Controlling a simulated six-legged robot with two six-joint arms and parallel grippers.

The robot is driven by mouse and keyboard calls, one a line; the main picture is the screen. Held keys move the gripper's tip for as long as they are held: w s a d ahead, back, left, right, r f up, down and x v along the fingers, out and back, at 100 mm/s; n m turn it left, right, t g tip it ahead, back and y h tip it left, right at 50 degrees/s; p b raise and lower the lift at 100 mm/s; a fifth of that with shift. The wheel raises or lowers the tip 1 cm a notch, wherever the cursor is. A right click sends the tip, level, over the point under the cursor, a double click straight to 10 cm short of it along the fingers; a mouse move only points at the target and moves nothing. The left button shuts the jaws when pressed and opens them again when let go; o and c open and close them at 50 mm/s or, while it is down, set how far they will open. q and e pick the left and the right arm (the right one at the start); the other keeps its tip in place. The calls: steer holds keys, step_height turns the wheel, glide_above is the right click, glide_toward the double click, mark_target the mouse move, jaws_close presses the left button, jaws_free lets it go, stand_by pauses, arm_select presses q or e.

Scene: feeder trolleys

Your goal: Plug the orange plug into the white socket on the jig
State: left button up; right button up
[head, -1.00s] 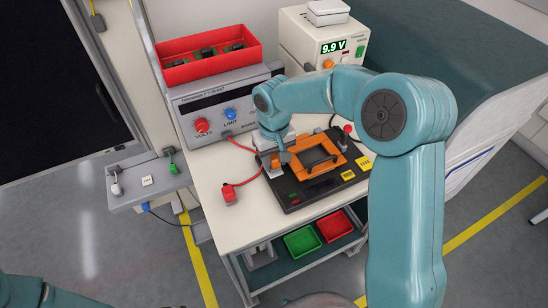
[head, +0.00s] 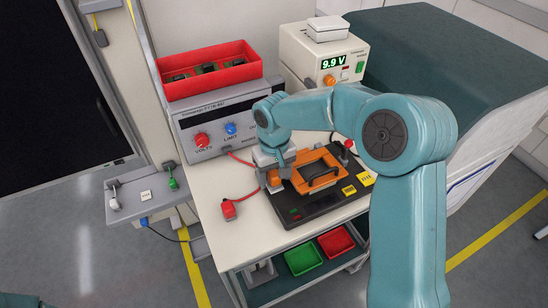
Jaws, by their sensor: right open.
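The jig (head: 312,212) is a black base on the white bench top, carrying an orange frame (head: 330,157) with a dark bar across it. My right gripper (head: 276,176) is open, low over the jig's left edge, beside the orange frame. A small orange piece (head: 273,185) shows just under its fingers; I cannot tell whether it is the orange plug or part of the jig. A red plug-like block (head: 229,210) lies on the bench to the left, on a red cable. The white socket cannot be made out; the gripper may hide it. My left gripper is out of view.
A power supply (head: 186,138) with red and blue knobs stands behind, a red bin (head: 206,72) on top. A meter (head: 352,77) reads 9.9 V. Green (head: 304,258) and red (head: 336,242) trays sit on the lower shelf.

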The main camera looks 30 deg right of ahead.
step_height(320, 180, up, 16)
steer(key=shift+f, duration=0.15)
stand_by(0.5)
